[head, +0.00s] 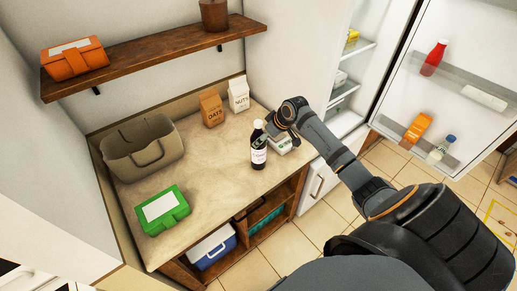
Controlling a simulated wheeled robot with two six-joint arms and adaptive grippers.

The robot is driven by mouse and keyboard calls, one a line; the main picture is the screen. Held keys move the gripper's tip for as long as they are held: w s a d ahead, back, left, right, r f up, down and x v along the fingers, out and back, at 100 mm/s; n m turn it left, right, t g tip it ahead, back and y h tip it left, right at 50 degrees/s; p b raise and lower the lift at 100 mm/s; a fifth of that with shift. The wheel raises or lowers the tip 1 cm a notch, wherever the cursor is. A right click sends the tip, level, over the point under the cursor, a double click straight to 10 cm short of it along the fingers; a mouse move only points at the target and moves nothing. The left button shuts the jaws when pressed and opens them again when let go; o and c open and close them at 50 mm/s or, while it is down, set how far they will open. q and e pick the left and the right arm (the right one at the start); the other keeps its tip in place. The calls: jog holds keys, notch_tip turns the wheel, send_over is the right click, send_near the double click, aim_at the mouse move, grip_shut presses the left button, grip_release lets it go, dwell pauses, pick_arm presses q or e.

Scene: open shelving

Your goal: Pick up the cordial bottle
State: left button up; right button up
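My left gripper is not in view.
A small white and green box (280,145) sits just right of the bottle, partly behind my gripper. Oats (211,107) and nuts (238,94) bags stand behind. An open fridge door (463,60) is at right.

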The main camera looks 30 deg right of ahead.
jog(key=x, duration=0.2)
jog(key=p+x, duration=0.1)
jog(key=x, duration=0.1)
jog(key=shift+w+a+r, duration=0.1)
jog(key=shift+w+a, duration=0.15)
jog(key=shift+a, duration=0.05)
jog(key=shift+s+d, duration=0.1)
jog(key=shift+s, duration=0.05)
jog(key=c, duration=1.7)
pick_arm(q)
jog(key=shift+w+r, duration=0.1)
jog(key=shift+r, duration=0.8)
pick_arm(e)
jog(key=shift+r, duration=0.1)
grip_shut()
